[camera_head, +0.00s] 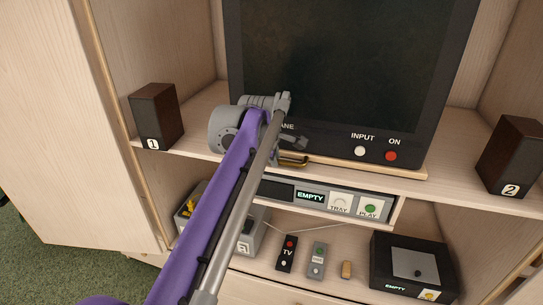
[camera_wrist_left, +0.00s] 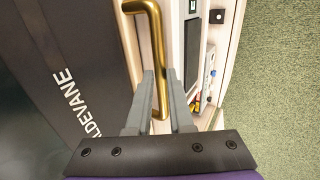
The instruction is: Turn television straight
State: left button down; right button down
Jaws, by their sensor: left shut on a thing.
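The dark television (camera_head: 350,65) stands on a shelf in a pale wood cabinet, on a thin wooden board (camera_head: 385,170). Its front has a white INPUT button and a red ON button. Its lower front edge looks roughly parallel to the shelf edge. A brass handle (camera_head: 292,160) sticks out at the board's front. In the left wrist view, the brass handle (camera_wrist_left: 158,50) passes between the fingers of my left gripper (camera_wrist_left: 160,82), which is shut on it. In the head view, my arm and left gripper (camera_head: 288,152) hide the television's lower left part. My right gripper is not in view.
Dark speakers stand at the left (camera_head: 157,115) and right (camera_head: 513,155) of the shelf. Below are a grey player (camera_head: 285,188), a TV remote (camera_head: 287,252), a grey remote (camera_head: 317,260) and a black box (camera_head: 412,263). A cabinet door (camera_head: 50,120) stands open at left.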

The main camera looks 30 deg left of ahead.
pick_arm(q)
jog(key=c, duration=1.1)
grip_release()
jog(key=v, duration=1.1)
jog(key=shift+a+p, duration=0.1)
jog(key=shift+p, duration=0.2)
jog(key=shift+f, duration=0.15)
jog(key=s+d+f+m, duration=0.5)
jog(key=s+f+m, duration=0.2)
jog(key=f, duration=0.3)
jog(key=s+d+f+m+h, duration=0.1)
jog(key=s+d+f+m, duration=0.4)
jog(key=f, duration=0.6)
jog(key=s+d+f+m+h, duration=0.1)
jog(key=s+d+f+m, duration=0.4)
jog(key=s+f+m, duration=0.3)
jog(key=shift+s+d+f+m+g, duration=0.2)
jog(key=shift+f+m, duration=0.15)
jog(key=shift+f, duration=0.3)
jog(key=shift+s+d+f+m+g, duration=0.1)
jog(key=shift+s+f+m+g, duration=0.2)
jog(key=shift+f, duration=0.35)
